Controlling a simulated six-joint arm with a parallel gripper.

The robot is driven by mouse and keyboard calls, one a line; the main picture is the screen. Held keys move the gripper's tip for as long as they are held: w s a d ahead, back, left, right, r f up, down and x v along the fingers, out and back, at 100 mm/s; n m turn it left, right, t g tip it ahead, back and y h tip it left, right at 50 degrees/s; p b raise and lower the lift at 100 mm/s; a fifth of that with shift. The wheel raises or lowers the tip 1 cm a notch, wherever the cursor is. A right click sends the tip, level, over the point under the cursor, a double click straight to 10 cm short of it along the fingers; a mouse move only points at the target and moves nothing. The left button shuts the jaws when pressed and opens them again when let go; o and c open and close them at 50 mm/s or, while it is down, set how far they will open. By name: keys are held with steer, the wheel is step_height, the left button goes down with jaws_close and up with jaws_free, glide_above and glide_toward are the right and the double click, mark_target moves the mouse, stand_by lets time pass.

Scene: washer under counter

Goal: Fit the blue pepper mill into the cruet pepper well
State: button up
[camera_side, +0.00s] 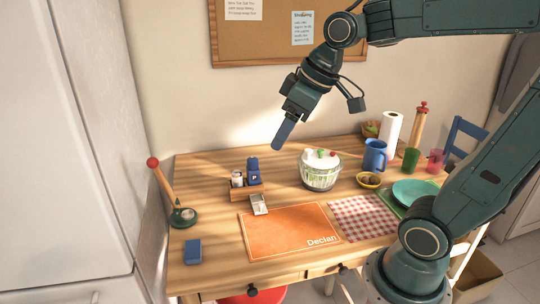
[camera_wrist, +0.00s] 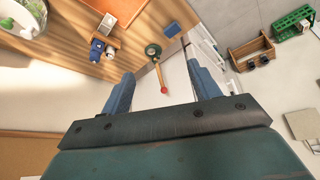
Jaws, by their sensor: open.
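The blue pepper mill (camera_side: 253,172), marked with a P, stands upright at the right part of the small wooden cruet (camera_side: 247,193). Its base is hidden by the cruet's front, so I cannot tell how deep it sits. A white shaker (camera_side: 237,179) stands in the left part. In the wrist view the mill (camera_wrist: 97,50) is at the upper left, beside the cruet (camera_wrist: 104,41). My gripper (camera_side: 278,144) hangs in the air above and to the right of the mill, clear of it. In the wrist view its blue fingers (camera_wrist: 161,69) are wide apart and empty.
A red-knobbed stick on a green base (camera_side: 182,216) and a blue block (camera_side: 193,251) are at left.

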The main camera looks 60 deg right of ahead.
steer(key=s+a+f+m+h, duration=0.1)
steer(key=s+f+m, duration=0.1)
steer(key=s, duration=0.8)
steer(key=shift+s+f, duration=0.4)
steer(key=shift+f, duration=0.05)
steer(key=shift+a, duration=0.1)
